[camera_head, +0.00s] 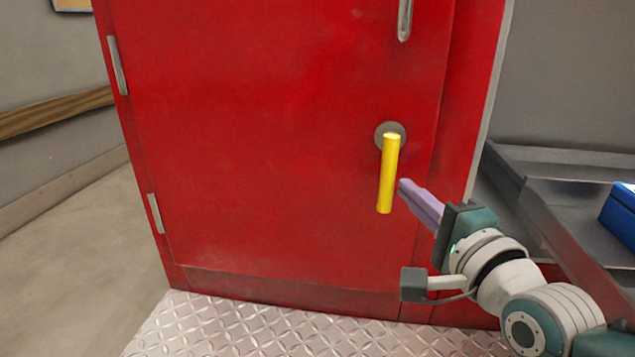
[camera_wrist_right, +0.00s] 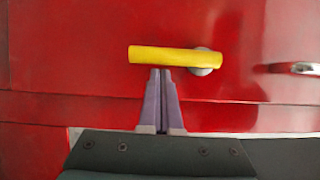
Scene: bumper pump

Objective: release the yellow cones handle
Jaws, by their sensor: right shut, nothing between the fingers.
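The yellow handle (camera_head: 388,175) is a round bar that hangs down from a grey round mount (camera_head: 390,134) on a red cabinet door (camera_head: 270,130). My right gripper (camera_head: 403,186) is just to the right of the handle's lower part, with its purple fingers pointing at it. In the right wrist view the handle (camera_wrist_right: 170,55) lies across the picture, and the fingertips (camera_wrist_right: 161,72) are together just below it, with nothing between them. Whether the tips touch the handle I cannot tell. My left gripper is not in view.
A silver handle (camera_head: 405,18) is higher on the door. Hinges (camera_head: 117,65) are on the door's left edge. A dark metal shelf (camera_head: 560,185) with a blue box (camera_head: 622,212) stands at the right. Open floor (camera_head: 75,250) lies at the left.

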